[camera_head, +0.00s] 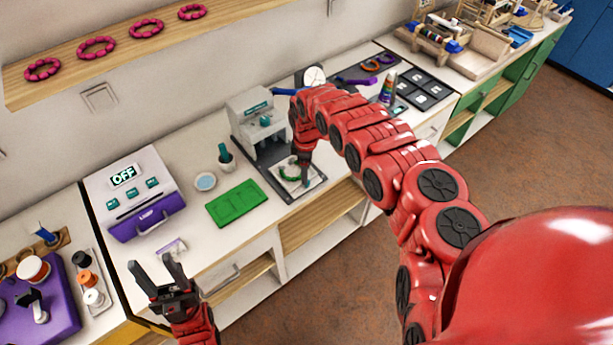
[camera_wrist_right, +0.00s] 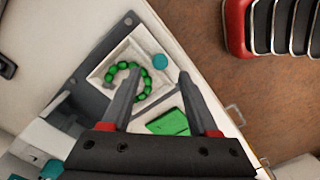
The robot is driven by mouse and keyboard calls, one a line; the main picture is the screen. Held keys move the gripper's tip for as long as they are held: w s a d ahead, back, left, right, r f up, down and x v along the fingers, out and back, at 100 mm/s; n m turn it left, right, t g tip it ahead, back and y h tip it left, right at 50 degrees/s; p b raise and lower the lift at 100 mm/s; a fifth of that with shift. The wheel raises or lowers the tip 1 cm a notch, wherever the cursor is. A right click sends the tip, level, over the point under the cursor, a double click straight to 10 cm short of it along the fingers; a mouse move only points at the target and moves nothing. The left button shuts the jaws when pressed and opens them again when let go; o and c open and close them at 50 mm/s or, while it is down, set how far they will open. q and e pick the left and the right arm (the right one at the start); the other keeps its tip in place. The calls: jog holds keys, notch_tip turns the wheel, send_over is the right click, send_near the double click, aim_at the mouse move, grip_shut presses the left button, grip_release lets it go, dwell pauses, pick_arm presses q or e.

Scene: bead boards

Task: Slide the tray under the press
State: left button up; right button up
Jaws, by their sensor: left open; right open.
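The white square tray (camera_wrist_right: 106,54) lies on the dark base plate in front of the press, with a ring of green beads (camera_wrist_right: 112,76) inside it. A round teal knob (camera_wrist_right: 160,62) shows at its right side in the right wrist view. The grey press (camera_head: 257,112) stands behind the tray (camera_head: 281,177) on the counter. My right gripper (camera_head: 304,170) points down over the tray; in the wrist view its fingers (camera_wrist_right: 160,82) are apart and empty, close to the knob. Whether they touch it I cannot tell. My left gripper (camera_head: 160,270) is open and empty in front of the counter.
A green board (camera_head: 236,204) lies left of the tray. A small dish (camera_head: 205,181) and a teal-topped pot (camera_head: 225,155) stand behind it. A white and purple machine reading OFF (camera_head: 135,190) is further left. Black panels (camera_head: 422,92) lie at the right.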

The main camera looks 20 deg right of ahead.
notch_tip(320, 180, down, 3)
jog(key=shift+a+f, duration=0.1)
jog(key=shift+f, duration=0.05)
jog(key=shift+d+f, duration=0.2)
jog(key=shift+f, duration=0.4)
grip_shut()
dwell(1.1)
